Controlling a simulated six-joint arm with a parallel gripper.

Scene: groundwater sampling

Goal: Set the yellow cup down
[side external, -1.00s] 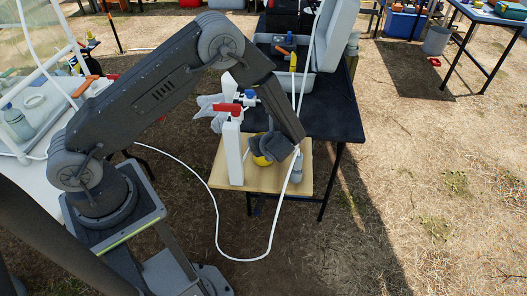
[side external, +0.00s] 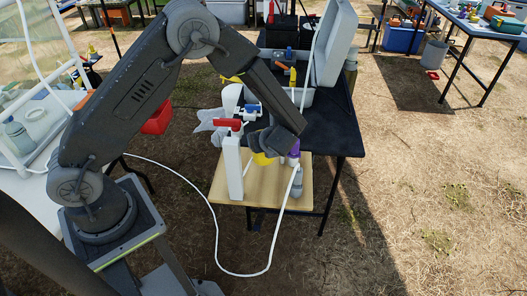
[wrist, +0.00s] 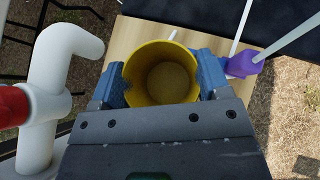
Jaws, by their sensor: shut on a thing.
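The yellow cup (side external: 262,159) is mostly hidden behind my gripper (side external: 270,143) in the side view. In the wrist view the cup (wrist: 160,72) is upright and its mouth faces the camera; it looks empty. The blue-padded fingers of my gripper (wrist: 160,85) are shut on its two sides. The cup is over the light wooden board (side external: 262,190), beside the white tap pipe; I cannot tell whether there is a gap below it.
The white pipe (side external: 234,170) with a red valve handle (side external: 227,124) stands close left of the cup. A purple-topped grey bottle (side external: 296,177) and a white hose (side external: 284,210) are close on the right. The board's front is clear.

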